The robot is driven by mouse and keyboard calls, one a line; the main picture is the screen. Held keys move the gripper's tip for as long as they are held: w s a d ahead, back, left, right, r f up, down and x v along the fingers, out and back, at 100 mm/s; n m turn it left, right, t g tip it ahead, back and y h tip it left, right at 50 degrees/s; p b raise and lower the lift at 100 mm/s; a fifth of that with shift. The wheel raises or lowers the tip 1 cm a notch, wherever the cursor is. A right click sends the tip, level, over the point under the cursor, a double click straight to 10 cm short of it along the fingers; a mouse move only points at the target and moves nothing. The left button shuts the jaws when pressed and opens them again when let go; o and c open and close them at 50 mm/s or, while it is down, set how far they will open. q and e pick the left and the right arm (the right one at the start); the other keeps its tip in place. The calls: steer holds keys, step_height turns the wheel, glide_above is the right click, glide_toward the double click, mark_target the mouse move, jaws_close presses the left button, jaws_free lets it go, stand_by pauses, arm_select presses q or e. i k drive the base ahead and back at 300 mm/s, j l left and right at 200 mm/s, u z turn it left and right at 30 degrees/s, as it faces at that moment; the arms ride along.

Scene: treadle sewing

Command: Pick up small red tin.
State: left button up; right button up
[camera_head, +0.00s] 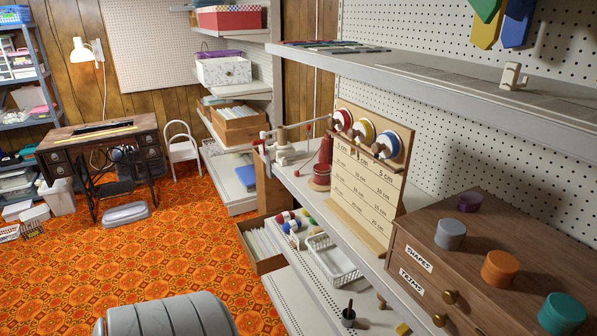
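A small red cylinder (321,175), which may be the small red tin, stands on the grey middle shelf (372,258), left of the wooden measuring board. A taller red object rises right behind it, and I cannot tell clearly where one ends and the other begins. Purple (470,202), grey (450,234), orange (500,268) and teal (562,313) tins stand on the wooden drawer cabinet (440,262) at the right; none of them is red. Neither of my grippers is in view.
The measuring board (362,190) with ribbon spools stands beside the red cylinder, and a white winder-like device (284,155) is to its left. An upper shelf (440,75) overhangs the right side. A sewing table (100,138) stands far left. The patterned floor (170,235) is mostly open.

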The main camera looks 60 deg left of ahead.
mark_target(322, 170)
steer(key=u, duration=1.7)
steer(key=i+j+z, duration=0.1)
steer(key=i+j, duration=0.3)
steer(key=j, duration=0.25)
steer(key=i+j+z, duration=0.15)
steer(key=i+j, duration=0.05)
steer(key=j, duration=0.1)
